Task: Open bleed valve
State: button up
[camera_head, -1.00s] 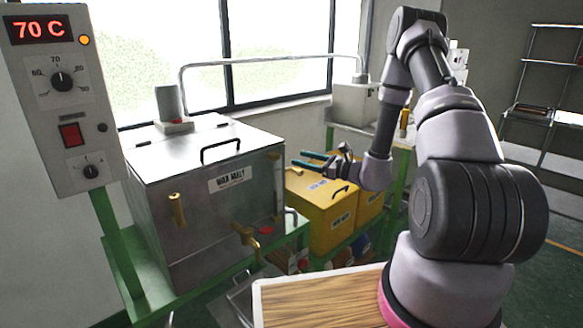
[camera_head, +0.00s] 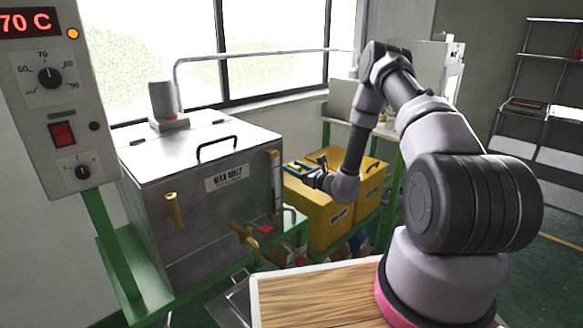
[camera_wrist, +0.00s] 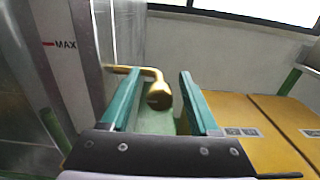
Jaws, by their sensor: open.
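The steel wax melt tank (camera_head: 195,180) stands left of centre in the head view. In the wrist view, a bent brass handle with a round end (camera_wrist: 158,95) sticks out from a steel upright beside a MAX mark (camera_wrist: 65,44). It looks like the valve, though no label confirms this. My gripper (camera_wrist: 160,72) is open, its teal fingers on either side of the brass end with gaps showing. No firm contact is visible. In the head view my gripper (camera_head: 298,166) is just right of the tank, above the yellow boxes; the handle is hard to make out there.
Yellow boxes (camera_head: 318,215) stand right of the tank, close to my gripper. A brass tap (camera_head: 243,235) and a red part (camera_head: 265,229) are low on the tank's front. A control panel (camera_head: 52,105) stands at left. A wooden tabletop (camera_head: 315,296) is in front.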

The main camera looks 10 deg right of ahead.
jog(key=shift+x, duration=0.85)
grip_shut()
jog(key=shift+m, duration=0.4)
jog(key=shift+d+f+m, duration=0.1)
jog(key=shift+m, duration=8.4)
